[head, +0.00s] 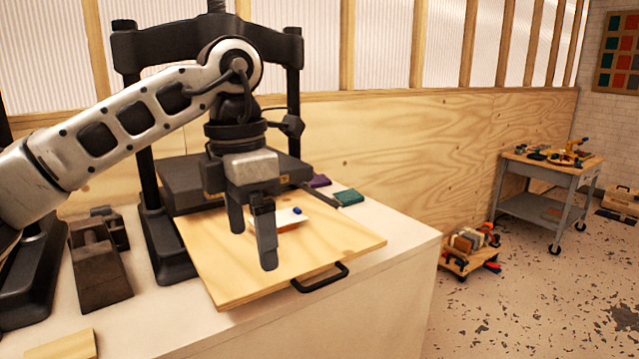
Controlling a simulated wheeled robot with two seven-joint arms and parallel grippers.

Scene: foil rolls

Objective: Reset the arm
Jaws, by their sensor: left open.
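My left arm comes in from the left, and my left gripper (252,248) points down over a wooden board (335,237) with a black handle (320,278). The gripper's two dark fingers are apart, with nothing seen between them. A small white piece with a blue bit (296,212) shows on the board just behind the fingers and is partly hidden by them. I cannot tell whether the fingertips touch the board. My right gripper is not in view.
A black press (164,238) with two posts stands behind the gripper on the white counter (405,247). A purple block (319,181) and a green block (348,197) lie near the wall. A grey cart (548,185) stands at the right on open floor.

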